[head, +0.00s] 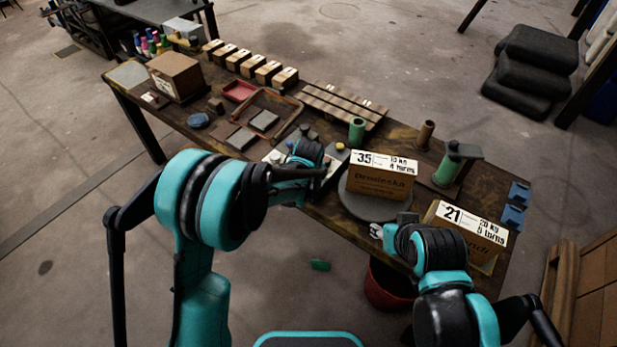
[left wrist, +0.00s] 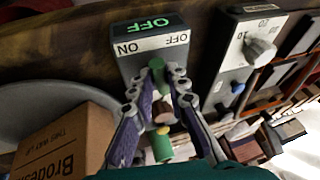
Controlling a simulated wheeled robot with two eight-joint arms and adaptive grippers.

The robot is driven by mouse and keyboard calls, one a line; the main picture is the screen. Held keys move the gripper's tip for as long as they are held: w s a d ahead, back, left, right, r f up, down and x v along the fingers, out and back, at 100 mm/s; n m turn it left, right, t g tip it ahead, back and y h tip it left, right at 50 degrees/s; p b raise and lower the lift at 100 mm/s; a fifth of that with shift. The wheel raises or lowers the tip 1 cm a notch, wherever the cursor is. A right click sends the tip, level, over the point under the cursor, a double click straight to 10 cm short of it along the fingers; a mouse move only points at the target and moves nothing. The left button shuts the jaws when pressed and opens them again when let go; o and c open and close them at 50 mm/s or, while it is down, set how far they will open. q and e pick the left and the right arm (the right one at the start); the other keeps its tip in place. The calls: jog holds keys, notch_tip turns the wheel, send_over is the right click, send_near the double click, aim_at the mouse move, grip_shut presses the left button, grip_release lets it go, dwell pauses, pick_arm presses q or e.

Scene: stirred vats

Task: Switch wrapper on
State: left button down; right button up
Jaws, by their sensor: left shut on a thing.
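The wrapper switch is a grey box (left wrist: 152,52) in the left wrist view. It has a lit green OFF display (left wrist: 148,26) and a white plate marked ON and OFF. A green switch handle (left wrist: 157,66) stands out from it. My left gripper (left wrist: 167,78) is shut on this green handle, one finger at each side. In the head view my left arm reaches over the table, and its wrist hides most of the switch. My right gripper (head: 378,231) is low at the front edge of the table, partly hidden by its own wrist; its opening cannot be made out.
A carton marked 35 (head: 382,180) stands on a round grey turntable (head: 352,204), right of the switch. A carton marked 21 (head: 462,236) is near the right arm. A grey control box with a knob (left wrist: 240,60) is beside the switch. A red bucket (head: 387,290) is below.

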pick_arm(q)
jog(key=n, duration=0.1)
jog(key=n+y, duration=0.1)
jog(key=n, duration=0.1)
jog(key=shift+d+n+y, duration=0.2)
jog(key=shift+n+y, duration=0.1)
jog(key=shift+w+n+g+y, duration=0.1)
jog(key=shift+n+g+y, duration=0.45)
jog(key=shift+n, duration=1.15)
jog(key=c, duration=1.5)
grip_release()
jog(key=shift+d, duration=0.1)
jog(key=v, duration=1.2)
jog(key=shift+d+f, duration=0.1)
jog(key=shift+d, duration=0.05)
